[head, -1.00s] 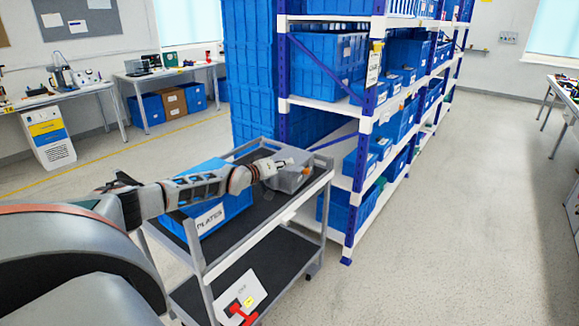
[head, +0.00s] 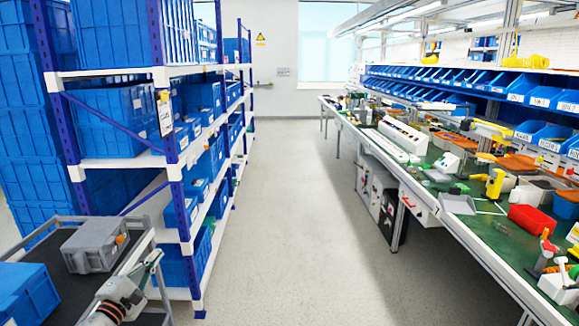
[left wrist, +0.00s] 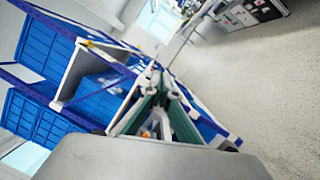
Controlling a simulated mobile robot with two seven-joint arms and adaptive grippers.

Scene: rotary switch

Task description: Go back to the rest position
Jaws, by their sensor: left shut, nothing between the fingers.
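A grey switch box (head: 90,252) with an orange knob (head: 120,239) sits on the cart's dark top shelf at the lower left of the head view. My left gripper (head: 154,260) is just right of the box, near the cart's right rail. It appears apart from the box. In the left wrist view its fingers (left wrist: 156,84) come together with nothing between them. My right gripper is in neither view.
The cart rail (head: 135,255) is close to my left gripper. A shelf rack (head: 120,163) with blue bins stands behind. A blue bin (head: 25,295) is on the cart. The aisle floor (head: 290,230) is clear up to the workbench (head: 440,215) on the right.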

